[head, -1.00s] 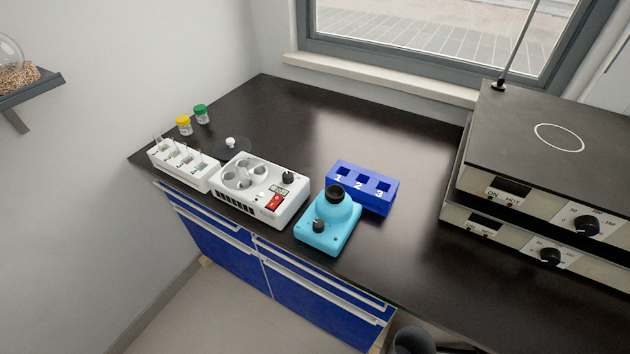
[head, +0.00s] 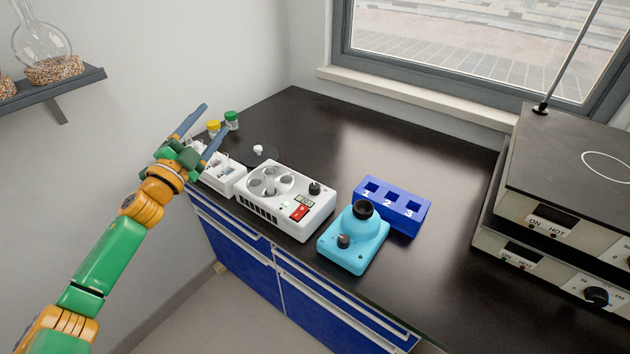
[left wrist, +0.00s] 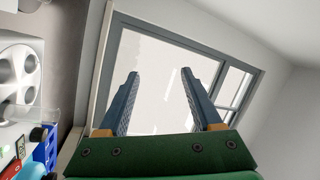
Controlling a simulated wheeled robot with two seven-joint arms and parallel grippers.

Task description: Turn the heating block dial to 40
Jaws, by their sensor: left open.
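Two stacked heating units stand at the right of the counter in the head view. The upper unit (head: 575,160) has a dark flat top with a white ring. The lower unit (head: 540,268) has a black dial (head: 597,296) on a marked panel; its setting is too small to read. The upper unit's dial is cut off by the right edge. My left gripper (head: 214,120) is open and empty, raised at the left, far from these dials. Its open fingers (left wrist: 160,73) point toward the window in the left wrist view. My right gripper is out of view.
A white device (head: 285,200) with round wells, a small knob and a red switch stands mid-counter. Beside it are a teal device (head: 352,248), a blue numbered block (head: 405,220) and a white tube rack (head: 222,178). The counter before the heating units is clear.

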